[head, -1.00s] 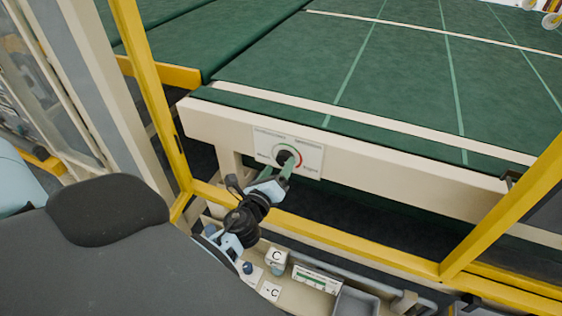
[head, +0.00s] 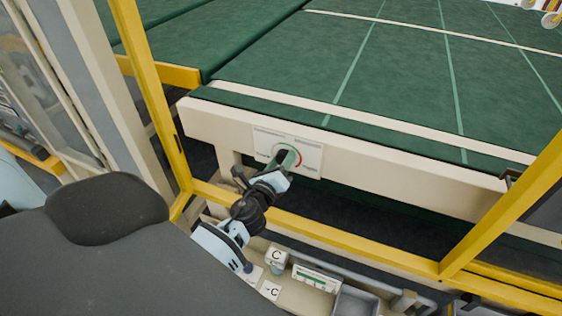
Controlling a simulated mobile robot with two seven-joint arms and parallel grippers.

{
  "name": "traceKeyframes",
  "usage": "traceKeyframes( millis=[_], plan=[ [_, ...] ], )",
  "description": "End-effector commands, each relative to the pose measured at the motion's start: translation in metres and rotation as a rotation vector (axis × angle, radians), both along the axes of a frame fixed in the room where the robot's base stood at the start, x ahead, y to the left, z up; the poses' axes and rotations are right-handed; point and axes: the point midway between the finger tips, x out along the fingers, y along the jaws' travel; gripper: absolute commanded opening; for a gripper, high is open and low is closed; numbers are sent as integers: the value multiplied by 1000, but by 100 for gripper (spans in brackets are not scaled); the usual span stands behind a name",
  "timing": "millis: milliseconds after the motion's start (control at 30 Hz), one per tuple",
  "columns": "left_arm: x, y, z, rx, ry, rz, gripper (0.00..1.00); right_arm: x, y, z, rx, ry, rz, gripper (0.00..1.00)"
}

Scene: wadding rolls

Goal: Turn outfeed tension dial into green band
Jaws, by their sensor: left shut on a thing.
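The outfeed tension dial sits on a white plate (head: 311,156) on the front beam of the green-topped machine. My left gripper (head: 284,160) reaches up to the dial from below and is shut on the knob. I cannot read the pointer or tell where it stands against the green band. My right gripper is not in view.
A yellow frame surrounds the opening, with a post (head: 150,95) at the left and a rail (head: 340,240) below the arm. The green bed (head: 400,80) is clear.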

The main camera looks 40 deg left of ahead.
Motion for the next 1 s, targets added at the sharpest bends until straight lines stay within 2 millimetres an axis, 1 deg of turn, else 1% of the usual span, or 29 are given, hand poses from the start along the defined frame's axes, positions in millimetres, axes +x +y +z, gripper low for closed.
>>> traceKeyframes(
  millis=[167, 367, 567, 1000],
  plan=[
    [0, 0, 0, -17, -3, 1, 23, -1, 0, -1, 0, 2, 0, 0],
    [0, 0, -1, -93, -22, 1, 23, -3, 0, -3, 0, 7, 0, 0],
    [0, 1, -2, -239, -56, 1, 23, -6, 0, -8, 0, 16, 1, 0],
    [-1, 1, -3, -646, -154, 1, 23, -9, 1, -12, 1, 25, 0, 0]
  ],
)
